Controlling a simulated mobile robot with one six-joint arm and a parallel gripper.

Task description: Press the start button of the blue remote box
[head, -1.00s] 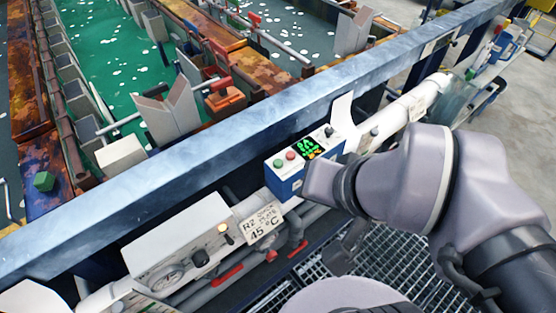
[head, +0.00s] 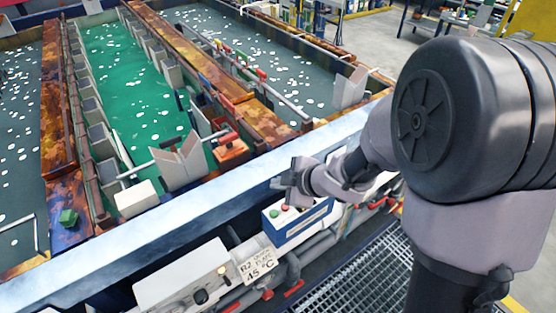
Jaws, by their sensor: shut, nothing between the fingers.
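The blue remote box (head: 296,231) is mounted on the pipe along the tank's front side, with a white top. A green button (head: 274,213) and a red button (head: 285,207) show at the left of its top. My gripper (head: 290,198) is over the box, close behind and above the red button. It is shut and empty. I cannot tell whether it touches the box. The lit display and the right part of the box's top are hidden behind my gripper and wrist.
The tank's pale blue rim (head: 150,240) runs just behind the box. Green and grey baths lie beyond. A grating floor (head: 350,270) lies in front.

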